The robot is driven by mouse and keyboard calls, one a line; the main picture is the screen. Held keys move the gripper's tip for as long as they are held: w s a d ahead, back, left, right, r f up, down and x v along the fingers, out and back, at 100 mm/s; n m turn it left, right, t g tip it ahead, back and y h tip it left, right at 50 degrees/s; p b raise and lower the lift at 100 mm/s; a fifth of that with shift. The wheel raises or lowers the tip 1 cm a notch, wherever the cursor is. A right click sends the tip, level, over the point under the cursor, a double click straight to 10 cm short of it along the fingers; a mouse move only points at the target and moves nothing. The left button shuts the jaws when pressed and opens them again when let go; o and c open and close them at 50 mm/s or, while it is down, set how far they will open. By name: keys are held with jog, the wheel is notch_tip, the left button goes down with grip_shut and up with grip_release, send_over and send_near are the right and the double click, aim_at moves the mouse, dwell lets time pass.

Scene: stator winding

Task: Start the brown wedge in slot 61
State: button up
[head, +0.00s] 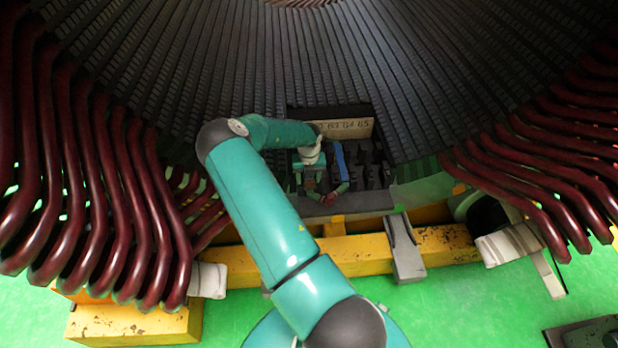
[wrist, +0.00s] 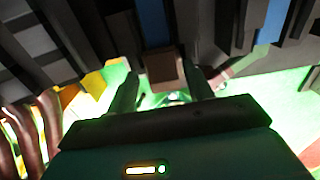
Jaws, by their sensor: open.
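In the wrist view a brown block (wrist: 165,72), which looks like the wedge's end, sits between the fingers of my gripper (wrist: 163,88), at the lower end of a blue strip (wrist: 154,22) in a slot. The fingers stand apart on either side of the block, with gaps visible. How far the wedge is in the slot cannot be told. In the head view my gripper (head: 322,192) is at the low edge of the stator bore, left of a blue strip (head: 341,160). The wedge is not clear there.
A pale label plate (head: 345,129) with partly readable slot numbers lies above the work spot. Dark red coil ends (head: 110,190) crowd the left, and more coil ends (head: 540,170) the right. A yellow beam (head: 350,253) runs below over green floor. Dark slot teeth flank the gripper.

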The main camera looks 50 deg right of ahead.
aim_at(309, 179)
jog(key=shift+s+d+f, duration=0.15)
jog(key=shift+s+d, duration=0.2)
jog(key=shift+d, duration=0.1)
jog(key=shift+d+r, duration=0.1)
jog(key=shift+r, duration=0.25)
notch_tip(309, 179, up, 13)
jog(key=shift+w+a+r, duration=0.2)
jog(key=shift+w+a, duration=0.1)
jog(key=shift+a, duration=0.1)
